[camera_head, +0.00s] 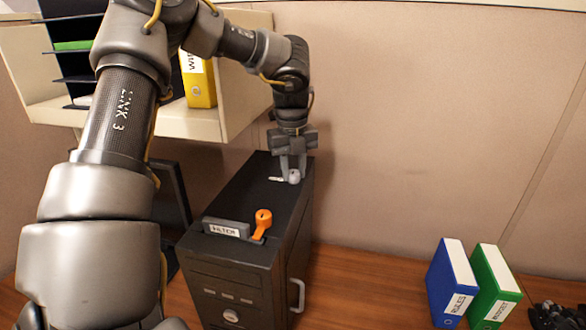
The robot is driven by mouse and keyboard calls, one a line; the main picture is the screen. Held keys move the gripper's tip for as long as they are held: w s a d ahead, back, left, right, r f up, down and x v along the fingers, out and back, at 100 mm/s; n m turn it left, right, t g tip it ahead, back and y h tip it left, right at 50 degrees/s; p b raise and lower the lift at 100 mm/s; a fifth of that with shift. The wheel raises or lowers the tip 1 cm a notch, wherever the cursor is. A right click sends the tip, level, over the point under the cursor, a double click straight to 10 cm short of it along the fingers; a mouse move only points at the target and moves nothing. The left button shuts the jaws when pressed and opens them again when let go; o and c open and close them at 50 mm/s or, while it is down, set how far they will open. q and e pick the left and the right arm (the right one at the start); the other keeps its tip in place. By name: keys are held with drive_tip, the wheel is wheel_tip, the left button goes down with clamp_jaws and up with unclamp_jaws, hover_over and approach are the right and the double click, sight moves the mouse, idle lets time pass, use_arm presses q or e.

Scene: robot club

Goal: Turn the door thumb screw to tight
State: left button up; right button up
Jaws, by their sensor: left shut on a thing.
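The door thumb screw (294,177) is a small light-grey knob on the top of a black case, near its far right edge. My left gripper (291,170) comes down on it from above and is shut on it. The fingers cover part of the knob, and a small pale mark or pointer (275,179) lies just left of it. I cannot read which way the screw is turned. My right gripper is not in view.
The black case (245,255) stands on a wooden desk (365,290). Its top also carries an orange lever (262,221) and a "FILTER" part (225,229); a pale handle (298,296) sticks out on its right side. Blue (452,283) and green (493,287) binders stand at right.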

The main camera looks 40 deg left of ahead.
sight(292, 172)
use_arm(q)
drive_tip(key=o, duration=1)
drive_tip(key=shift+c, duration=0.2)
drive_tip(key=shift+r, duration=0.1)
drive_tip(key=shift+r, duration=0.35)
wheel_tip(292, 172, up, 10)
drive_tip(key=p, duration=0.1)
drive_tip(key=shift+s+p, duration=0.2)
drive_tip(key=shift+p, duration=0.15)
